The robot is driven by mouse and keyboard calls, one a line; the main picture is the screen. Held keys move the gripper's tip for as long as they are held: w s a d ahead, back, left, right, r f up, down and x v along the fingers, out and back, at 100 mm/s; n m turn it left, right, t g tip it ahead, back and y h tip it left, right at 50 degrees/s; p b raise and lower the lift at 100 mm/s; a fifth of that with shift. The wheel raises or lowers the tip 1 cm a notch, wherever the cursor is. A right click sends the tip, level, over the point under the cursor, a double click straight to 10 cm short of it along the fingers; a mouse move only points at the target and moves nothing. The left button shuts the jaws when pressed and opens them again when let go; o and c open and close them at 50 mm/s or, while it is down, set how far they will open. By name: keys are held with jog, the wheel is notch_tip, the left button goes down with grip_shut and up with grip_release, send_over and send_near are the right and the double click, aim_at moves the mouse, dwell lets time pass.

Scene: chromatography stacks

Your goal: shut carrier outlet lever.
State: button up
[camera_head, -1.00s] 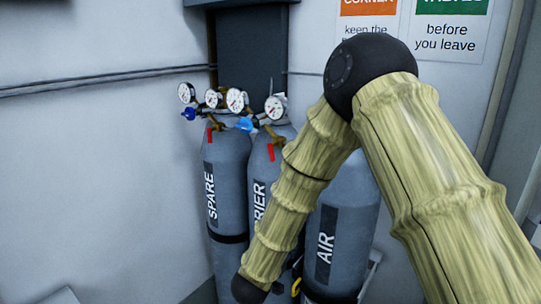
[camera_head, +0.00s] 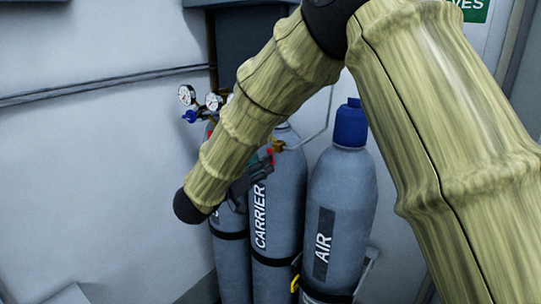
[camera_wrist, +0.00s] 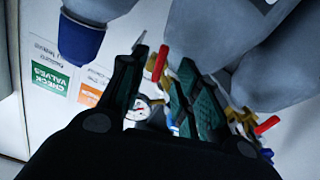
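The carrier cylinder (camera_head: 285,205) is a grey bottle labelled CARRIER, between SPARE and AIR. Its small red outlet lever (camera_head: 271,156) shows at the cylinder's upper left, partly behind my fingers. In the wrist view the red lever (camera_wrist: 160,63) stands in the gap between my two fingers. My gripper (camera_head: 262,165) is at that height in front of the carrier cylinder, and its fingers (camera_wrist: 160,72) are spread apart. I cannot tell whether a finger touches the lever. Most of the carrier regulator is hidden by my arm in the head view; a gauge (camera_wrist: 139,110) shows between the fingers.
The AIR cylinder (camera_head: 352,190) with a blue cap (camera_head: 351,124) stands close on the right. The spare cylinder (camera_head: 232,265) is on the left, with gauges (camera_head: 187,95) above. Another red lever (camera_wrist: 266,125) lies right of my fingers. Open wall is at left.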

jog(key=shift+p+x, duration=0.75)
jog(key=shift+x, duration=1.95)
jog(key=shift+f, duration=0.1)
grip_shut()
